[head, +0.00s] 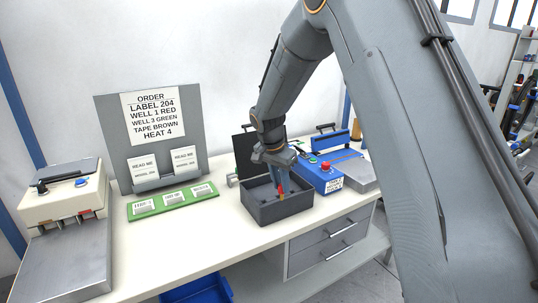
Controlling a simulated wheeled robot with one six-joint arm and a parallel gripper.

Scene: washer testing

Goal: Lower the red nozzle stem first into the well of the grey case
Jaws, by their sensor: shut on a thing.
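The grey case (279,210) stands open on the bench with its dark lid (244,150) raised at the back. My gripper (281,180) points down over the inside of the case. It is shut on the red nozzle (281,190), which shows as a small red piece at the fingertips. An orange-yellow bit shows just below the red piece. The case's near wall hides the lower inside, so the wells and the nozzle's stem cannot be made out, nor whether the nozzle touches the case.
A blue machine (316,175) with a red button stands close right of the case. A green strip with white labels (172,201) lies to the left, before a grey order board (107,125). A cream machine (62,190) stands far left. Bare bench lies in front.

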